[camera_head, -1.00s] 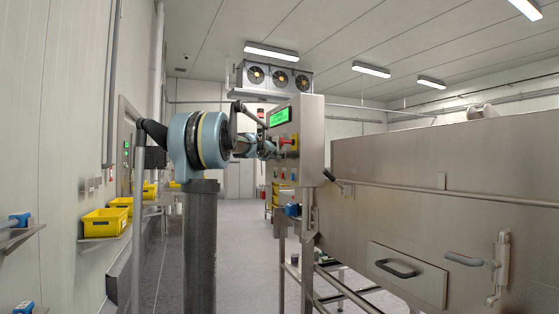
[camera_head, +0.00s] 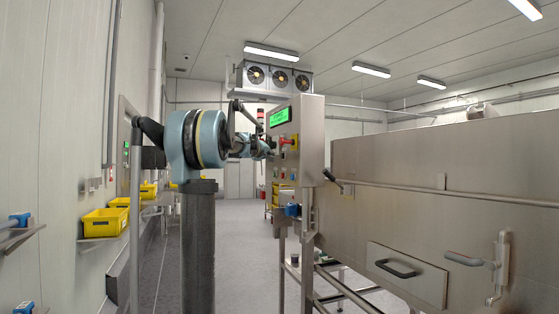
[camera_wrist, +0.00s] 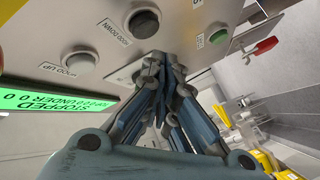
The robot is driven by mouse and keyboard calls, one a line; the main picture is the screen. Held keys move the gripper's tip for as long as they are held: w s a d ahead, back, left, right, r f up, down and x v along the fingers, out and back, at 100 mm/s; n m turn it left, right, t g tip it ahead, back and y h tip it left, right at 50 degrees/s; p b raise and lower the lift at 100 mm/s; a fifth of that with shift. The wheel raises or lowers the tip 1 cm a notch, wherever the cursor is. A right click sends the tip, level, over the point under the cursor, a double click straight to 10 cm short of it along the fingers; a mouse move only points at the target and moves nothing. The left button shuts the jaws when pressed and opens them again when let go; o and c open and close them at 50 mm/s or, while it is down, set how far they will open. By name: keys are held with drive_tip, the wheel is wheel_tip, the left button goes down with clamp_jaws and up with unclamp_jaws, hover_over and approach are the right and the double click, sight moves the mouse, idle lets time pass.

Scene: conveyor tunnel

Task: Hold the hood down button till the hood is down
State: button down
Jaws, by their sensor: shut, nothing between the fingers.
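In the head view my gripper (camera_head: 270,151) is small and partly hidden.
The green screen (camera_wrist: 55,98) reads "STOPPED". A green button (camera_wrist: 218,38) and a red switch handle (camera_wrist: 266,46) lie right of my gripper. The steel machine (camera_head: 430,180) fills the right side; its hood position is unclear. Yellow bins (camera_head: 104,222) line the left wall. Open floor lies between.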

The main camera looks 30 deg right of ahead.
drive_tip(key=shift+w+a, duration=0.2)
drive_tip(key=shift+a, duration=0.7)
drive_tip(key=shift+w+a, duration=0.2)
drive_tip(key=shift+a, duration=0.7)
